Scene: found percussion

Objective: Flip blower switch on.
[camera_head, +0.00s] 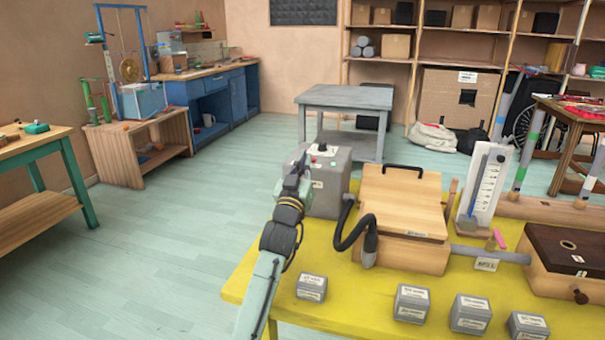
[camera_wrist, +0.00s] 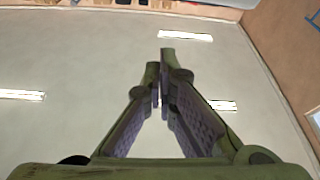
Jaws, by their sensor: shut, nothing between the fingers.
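The blower looks to be the grey box (camera_head: 333,187) at the left back corner of the yellow table in the head view. A small red part (camera_head: 322,147) and small dark and light parts show on its top. I cannot tell which is the switch or how it is set. My gripper (camera_head: 303,156) is in front of the box's left side and hides part of it. It points upward, and I cannot tell whether it touches the box. In the wrist view my gripper (camera_wrist: 160,72) has its fingers together with nothing between them, against the ceiling.
A black hose (camera_head: 352,236) runs from the grey box beside a wooden box (camera_head: 404,203) with a black handle. Several small grey labelled blocks (camera_head: 412,303) stand along the front of the yellow table (camera_head: 375,312). Open floor (camera_head: 190,235) lies to the left.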

